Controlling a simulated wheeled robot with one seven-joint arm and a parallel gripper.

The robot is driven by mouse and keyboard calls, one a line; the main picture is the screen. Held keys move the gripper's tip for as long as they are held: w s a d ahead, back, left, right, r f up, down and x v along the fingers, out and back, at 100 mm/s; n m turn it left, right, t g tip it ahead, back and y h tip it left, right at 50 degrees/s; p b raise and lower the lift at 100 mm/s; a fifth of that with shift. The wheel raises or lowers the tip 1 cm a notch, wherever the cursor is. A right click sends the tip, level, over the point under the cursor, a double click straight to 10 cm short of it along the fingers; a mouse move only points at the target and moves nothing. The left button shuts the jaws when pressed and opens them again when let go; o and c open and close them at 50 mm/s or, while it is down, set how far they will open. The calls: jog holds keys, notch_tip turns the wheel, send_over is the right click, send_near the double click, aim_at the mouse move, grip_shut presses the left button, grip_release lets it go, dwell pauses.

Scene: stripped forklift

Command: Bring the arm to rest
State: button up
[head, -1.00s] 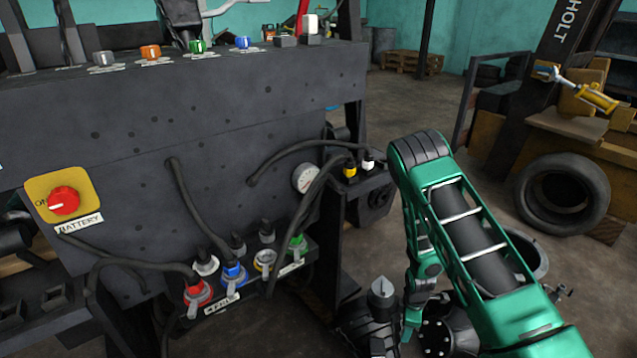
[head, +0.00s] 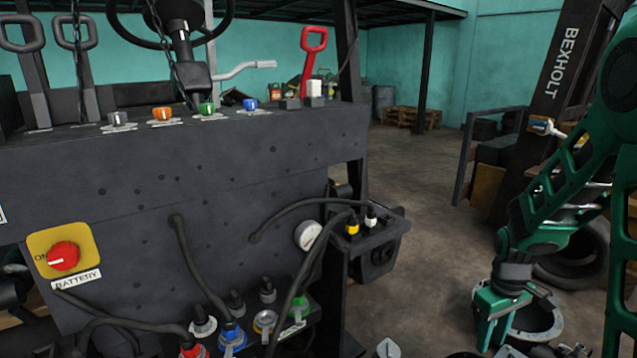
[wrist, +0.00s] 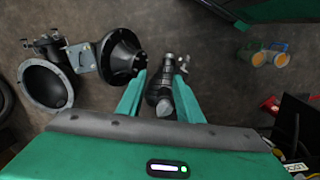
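My green arm is at the right of the head view, bent, with my gripper (head: 490,338) pointing down over the floor to the right of the forklift. In the wrist view my gripper (wrist: 160,84) has its two green fingers spread apart. A black piece with a grey pointed tip (wrist: 164,100) shows between them in the picture. In the head view its grey tip (head: 388,348) stands well left of my gripper, so it is not held. My gripper looks empty.
The forklift's dark panel (head: 130,200) with a red battery knob (head: 64,256), hoses and coloured plugs fills the left. A black side box (head: 375,240) sticks out from it. A tyre (head: 575,265) is behind my arm. Black flanged parts (wrist: 45,85) lie on the floor. Open floor lies beyond.

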jog(key=s+r+m, duration=0.5)
jog(key=s+r, duration=0.2)
jog(key=s, duration=0.4)
jog(key=s+d+r+m, duration=0.1)
jog(key=s+r+m, duration=0.4)
jog(key=s+r, duration=0.3)
jog(key=s, duration=0.4)
jog(key=shift+s+y, duration=0.25)
jog(key=shift+y, duration=0.15)
jog(key=shift+w+f, duration=0.25)
jog(key=shift+w, duration=0.4)
jog(key=shift+c, duration=0.2)
